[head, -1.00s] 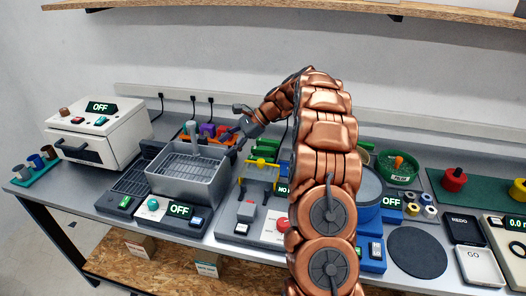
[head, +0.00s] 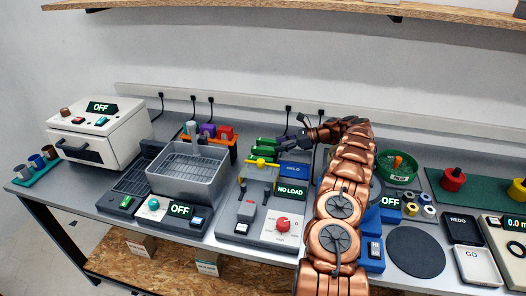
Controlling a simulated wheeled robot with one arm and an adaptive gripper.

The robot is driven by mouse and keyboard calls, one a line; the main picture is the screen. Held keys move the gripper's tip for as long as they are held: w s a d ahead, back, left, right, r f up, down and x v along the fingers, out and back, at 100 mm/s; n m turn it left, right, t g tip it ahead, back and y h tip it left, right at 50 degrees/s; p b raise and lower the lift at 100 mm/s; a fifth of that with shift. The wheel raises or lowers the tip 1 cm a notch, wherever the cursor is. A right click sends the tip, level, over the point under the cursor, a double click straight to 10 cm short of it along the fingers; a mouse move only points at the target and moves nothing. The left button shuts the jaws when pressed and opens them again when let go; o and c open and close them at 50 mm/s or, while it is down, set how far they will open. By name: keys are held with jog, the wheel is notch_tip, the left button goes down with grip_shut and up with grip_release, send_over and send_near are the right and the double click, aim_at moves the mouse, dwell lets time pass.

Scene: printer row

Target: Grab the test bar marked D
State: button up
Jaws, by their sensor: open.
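No letter D is readable in the head view, so I cannot tell which thing is the bar marked D. Several green bar-like pieces (head: 264,144) lie behind the grey load tester (head: 247,213), whose display reads NO LOAD. My gripper (head: 291,137) is open and looks empty, just right of the green pieces and above the back of the bench. Its dark fingers point left. It is small in view, and I cannot tell its exact height over the bench.
A blue block (head: 295,170) stands right of the tester's yellow clamp. An orange rack (head: 232,146) with coloured pieces stands behind the metal basin (head: 187,174). A green bowl (head: 398,171) is to the right. My arm hides part of the bench. A shelf (head: 300,12) runs above.

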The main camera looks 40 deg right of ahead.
aim_at(264, 148)
jog(key=shift+p+x, duration=1.25)
jog(key=shift+x, duration=2.55)
grip_shut()
